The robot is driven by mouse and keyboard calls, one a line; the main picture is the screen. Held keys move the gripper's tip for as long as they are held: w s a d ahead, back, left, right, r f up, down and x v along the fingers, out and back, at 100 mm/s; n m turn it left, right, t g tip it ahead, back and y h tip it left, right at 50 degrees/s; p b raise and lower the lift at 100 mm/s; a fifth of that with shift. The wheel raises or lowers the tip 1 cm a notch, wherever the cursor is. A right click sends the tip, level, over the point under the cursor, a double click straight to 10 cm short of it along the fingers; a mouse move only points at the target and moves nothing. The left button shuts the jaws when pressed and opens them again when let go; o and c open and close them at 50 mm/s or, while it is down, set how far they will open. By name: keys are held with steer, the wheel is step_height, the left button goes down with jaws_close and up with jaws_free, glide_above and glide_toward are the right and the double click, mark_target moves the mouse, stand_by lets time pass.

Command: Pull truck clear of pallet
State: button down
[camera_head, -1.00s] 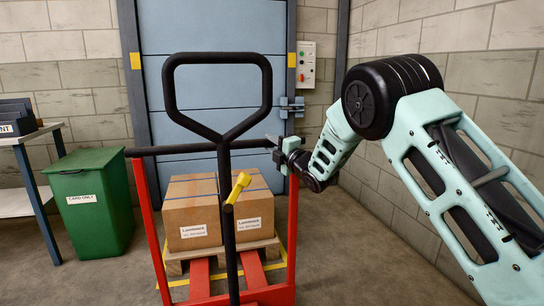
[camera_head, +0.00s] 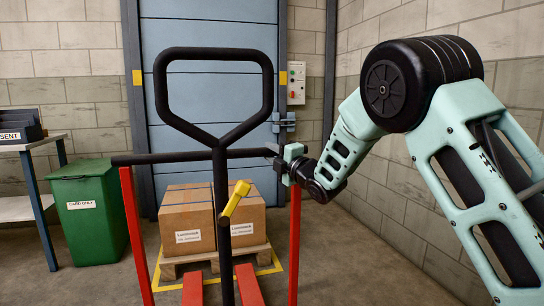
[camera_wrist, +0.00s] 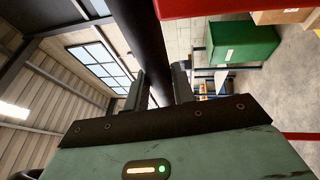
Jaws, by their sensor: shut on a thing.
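The red pallet truck (camera_head: 132,228) stands in front of me with its black loop handle (camera_head: 158,90) upright and a yellow lever (camera_head: 235,200) on the stem. My gripper (camera_head: 280,162) is shut on the right end of the truck's black crossbar (camera_head: 165,159). In the wrist view the dark bar (camera_wrist: 150,50) runs between my two fingers (camera_wrist: 160,88). The wooden pallet (camera_head: 172,268) carries strapped brown boxes (camera_head: 188,222) behind the truck. The red forks (camera_head: 247,287) point at the pallet's front; I cannot tell whether their tips are still within it.
A yellow floor outline (camera_head: 275,268) surrounds the pallet. A green bin (camera_head: 88,225) and a side table (camera_head: 40,142) stand at the left. A blue door (camera_head: 210,95) is behind, with a control box (camera_head: 297,83) beside it. A block wall (camera_head: 420,215) runs along the right.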

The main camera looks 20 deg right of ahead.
steer(key=shift+a+r, duration=0.25)
steer(key=shift+r, duration=0.05)
steer(key=c, duration=1.2)
jaws_free()
steer(key=shift+s, duration=0.1)
steer(key=shift+o, duration=0.2)
steer(key=shift+d+f, duration=0.1)
steer(key=shift+s+d+f, duration=0.1)
steer(key=shift+s+d, duration=0.05)
steer(key=shift+s, duration=0.05)
steer(key=v, duration=1.7)
